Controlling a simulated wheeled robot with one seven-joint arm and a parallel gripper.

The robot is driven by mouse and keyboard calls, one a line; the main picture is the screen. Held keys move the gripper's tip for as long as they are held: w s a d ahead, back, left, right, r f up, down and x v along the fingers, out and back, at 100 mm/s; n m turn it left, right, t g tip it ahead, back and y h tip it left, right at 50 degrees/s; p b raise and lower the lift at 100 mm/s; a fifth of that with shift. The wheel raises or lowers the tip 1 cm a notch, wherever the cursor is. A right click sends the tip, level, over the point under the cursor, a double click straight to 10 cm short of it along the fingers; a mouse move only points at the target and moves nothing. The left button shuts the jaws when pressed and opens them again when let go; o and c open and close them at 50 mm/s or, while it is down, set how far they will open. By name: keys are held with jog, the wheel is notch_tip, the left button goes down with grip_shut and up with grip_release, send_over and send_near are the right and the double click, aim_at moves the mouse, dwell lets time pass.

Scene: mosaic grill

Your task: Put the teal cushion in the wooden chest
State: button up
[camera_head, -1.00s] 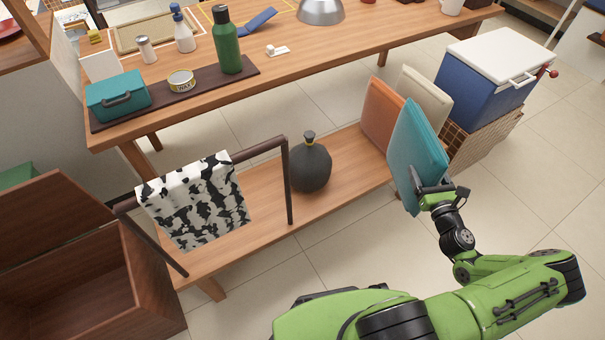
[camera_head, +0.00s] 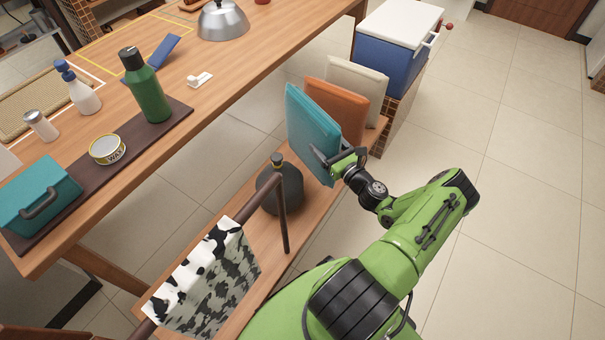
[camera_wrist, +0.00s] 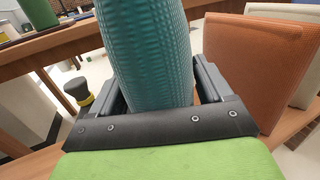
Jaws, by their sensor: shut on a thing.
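The teal cushion (camera_head: 312,133) stands upright above the right part of the low wooden shelf, in front of the orange cushion. My gripper (camera_head: 338,165) is shut on its lower right edge. In the wrist view the teal cushion (camera_wrist: 150,55) fills the space between the two fingers of my gripper (camera_wrist: 155,85). I cannot tell whether the cushion still touches the shelf. Of the wooden chest (camera_head: 75,333), only what looks like a thin strip of brown wood shows at the bottom left of the head view; its inside is out of view.
An orange cushion (camera_head: 340,108) and a cream cushion (camera_head: 358,82) stand behind the teal one. A dark round bottle (camera_head: 283,190) and a rail with a black-and-white cloth (camera_head: 205,285) stand along the shelf. The table (camera_head: 225,75) runs above. Floor at right is clear.

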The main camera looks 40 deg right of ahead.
notch_tip(320, 180, down, 9)
jog(key=b, duration=0.3)
jog(key=shift+r, duration=0.3)
jog(key=o, duration=1.3)
